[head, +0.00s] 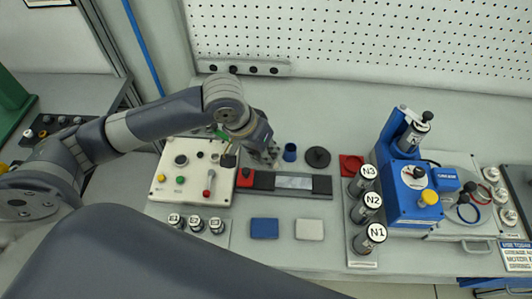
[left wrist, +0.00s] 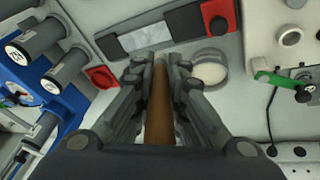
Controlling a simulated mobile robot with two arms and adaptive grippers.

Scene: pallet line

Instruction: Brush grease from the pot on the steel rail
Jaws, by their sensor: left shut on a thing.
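My left gripper (head: 266,155) is at the back edge of the rail fixture, right of the beige control box. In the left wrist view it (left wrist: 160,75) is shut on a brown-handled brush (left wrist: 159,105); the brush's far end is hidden. A round pot with pale cream contents (left wrist: 208,72) is beside the fingers in the left wrist view. In the head view I cannot make it out behind the gripper. The steel rail (head: 294,183) is a pale strip in a dark holder, in front of the gripper; it also shows in the left wrist view (left wrist: 145,38). My right gripper is not in view.
A red square tray (head: 351,165) is further right, near labelled cylinders (head: 370,204) and a blue machine (head: 415,190). Blue (head: 264,228) and white (head: 309,229) pads lie in front.

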